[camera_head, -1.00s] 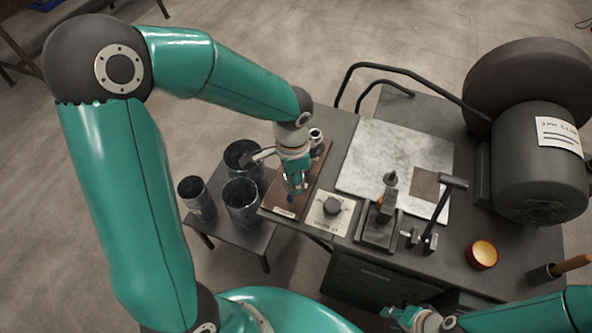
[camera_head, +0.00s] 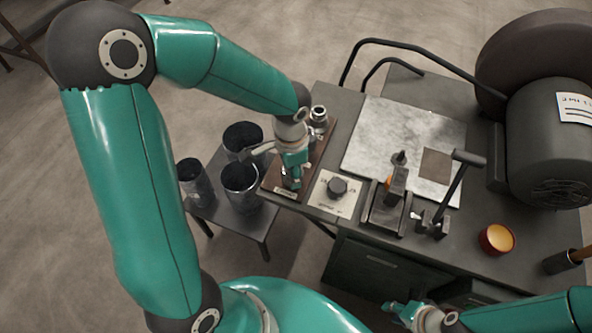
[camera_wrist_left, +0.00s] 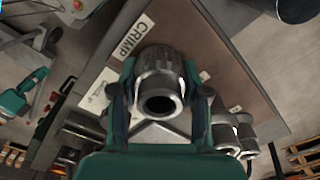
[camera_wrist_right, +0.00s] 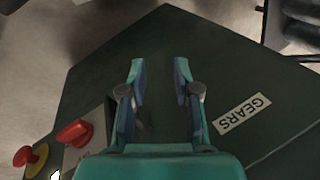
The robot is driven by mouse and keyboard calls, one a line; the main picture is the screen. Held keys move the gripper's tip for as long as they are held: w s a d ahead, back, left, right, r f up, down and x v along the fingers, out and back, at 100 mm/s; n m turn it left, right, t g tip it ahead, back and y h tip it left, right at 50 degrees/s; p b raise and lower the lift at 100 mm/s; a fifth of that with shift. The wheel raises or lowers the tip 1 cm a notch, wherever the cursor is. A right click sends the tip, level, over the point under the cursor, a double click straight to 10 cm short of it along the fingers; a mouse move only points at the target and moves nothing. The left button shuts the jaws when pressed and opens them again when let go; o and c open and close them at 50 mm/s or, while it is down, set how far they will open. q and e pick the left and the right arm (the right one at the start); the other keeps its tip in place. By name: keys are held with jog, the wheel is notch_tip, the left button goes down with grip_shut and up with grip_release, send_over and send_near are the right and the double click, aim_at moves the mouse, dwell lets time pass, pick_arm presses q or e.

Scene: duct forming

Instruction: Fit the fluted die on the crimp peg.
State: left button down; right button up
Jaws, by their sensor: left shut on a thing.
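The fluted die (camera_wrist_left: 158,85) is a grey metal ring with a ribbed side and an open bore. My left gripper (camera_wrist_left: 160,92) is shut on it, one finger on each side. In the head view my left gripper (camera_head: 292,180) is over the near end of the brown board (camera_head: 322,158), by its label. The left wrist view shows a "CRIMP" label (camera_wrist_left: 130,37) beside the die. The crimp peg is hidden, so I cannot tell whether the die is around it. My right gripper (camera_wrist_right: 160,75) is open and empty, above a dark surface with a "GEARS" label (camera_wrist_right: 241,113).
Other metal pieces (camera_wrist_left: 235,130) stand on the board; one (camera_head: 319,115) shows at its far end. Dark cups (camera_head: 241,183) stand on a low table to the left.

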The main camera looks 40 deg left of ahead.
pick_arm(q)
jog(key=shift+w+f+b, duration=0.1)
jog(key=shift+f+b, duration=0.15)
jog(key=shift+b, duration=0.05)
dwell(0.6)
jog(key=c, duration=0.5)
grip_release()
notch_tip(320, 180, up, 12)
dwell(0.5)
